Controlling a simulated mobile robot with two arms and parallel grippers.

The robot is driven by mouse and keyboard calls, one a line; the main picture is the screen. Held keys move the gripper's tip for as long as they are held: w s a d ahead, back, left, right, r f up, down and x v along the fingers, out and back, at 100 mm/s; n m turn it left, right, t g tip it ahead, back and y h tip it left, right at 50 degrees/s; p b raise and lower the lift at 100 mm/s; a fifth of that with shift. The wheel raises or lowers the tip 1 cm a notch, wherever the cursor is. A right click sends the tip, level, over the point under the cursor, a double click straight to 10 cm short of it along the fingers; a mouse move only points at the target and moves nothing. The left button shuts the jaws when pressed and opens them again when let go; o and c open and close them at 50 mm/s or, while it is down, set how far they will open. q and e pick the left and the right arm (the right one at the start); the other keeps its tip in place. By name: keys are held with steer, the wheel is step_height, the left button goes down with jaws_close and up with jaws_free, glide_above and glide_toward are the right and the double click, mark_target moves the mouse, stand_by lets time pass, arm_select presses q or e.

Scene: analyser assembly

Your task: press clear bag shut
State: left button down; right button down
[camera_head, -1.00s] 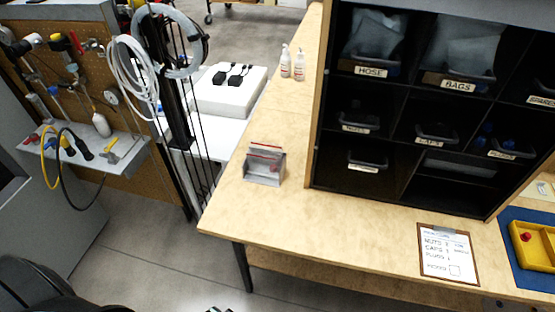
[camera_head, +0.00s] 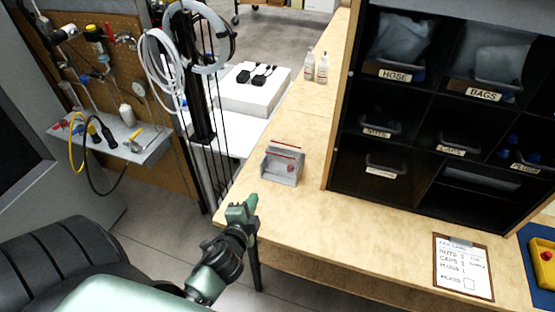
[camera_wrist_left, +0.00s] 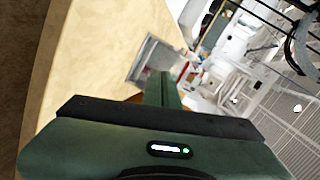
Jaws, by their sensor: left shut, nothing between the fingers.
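A clear bag (camera_head: 286,150) with a red strip along its top stands upright in a small grey holder (camera_head: 280,174) near the left edge of the wooden bench. My left gripper (camera_head: 252,203) is shut and empty, in front of the holder and apart from it in the head view, by the bench's front left corner. In the left wrist view my shut fingers (camera_wrist_left: 167,80) point toward the grey holder (camera_wrist_left: 152,58). The bag is hard to make out there. My right gripper is not in view.
A black shelf unit with labelled bins (camera_head: 440,130) stands on the bench to the right. A clipboard (camera_head: 463,266) and a yellow tray (camera_head: 543,262) lie at the front right. Two white bottles (camera_head: 316,66) stand at the back. The bench (camera_head: 360,225) is bare between holder and clipboard.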

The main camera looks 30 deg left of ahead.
arm_select(q)
step_height(320, 180, up, 3)
steer(key=w+m+t, duration=0.2)
steer(key=m, duration=0.2)
steer(key=h+p, duration=0.1)
steer(key=p, duration=0.1)
glide_toward(279, 153)
steer(key=shift+m+t, duration=0.3)
steer(key=shift+m, duration=0.1)
steer(key=x, duration=0.6)
steer(key=shift+w+a+f, duration=0.2)
steer(key=shift+f, duration=0.25)
steer(key=shift+w, duration=0.15)
